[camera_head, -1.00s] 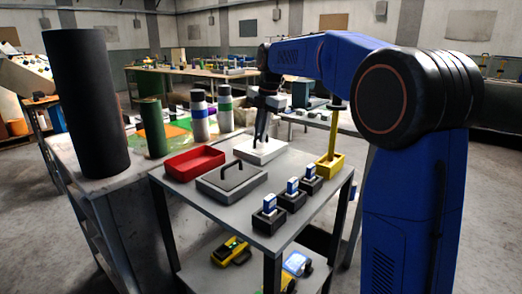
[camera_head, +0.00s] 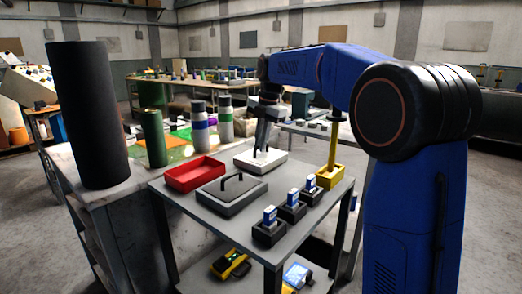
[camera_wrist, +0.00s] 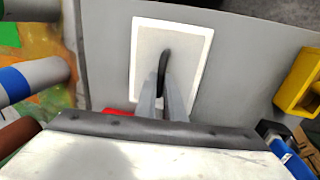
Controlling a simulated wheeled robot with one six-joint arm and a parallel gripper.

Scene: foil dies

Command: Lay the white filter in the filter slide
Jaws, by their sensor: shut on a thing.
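A white, low box or lid (camera_head: 245,162) with a black handle stands at the far end of the grey table. In the wrist view it is a grey panel with a white rim, and the black handle (camera_wrist: 166,58) rises from its middle. My gripper (camera_head: 261,153) is above it, and its fingers (camera_wrist: 164,97) are shut on the handle. I cannot tell whether the panel is raised off what is under it. No thing is clearly recognisable as the white filter or the filter slide.
A red tray (camera_head: 193,181) and a grey box with a black handle (camera_head: 232,198) stand nearer on the table. Several black holders with blue-and-white pieces (camera_head: 269,231) line the right side. A yellow holder (camera_head: 329,181) bears an upright yellow rod. Bottles (camera_head: 200,127) stand on the left bench.

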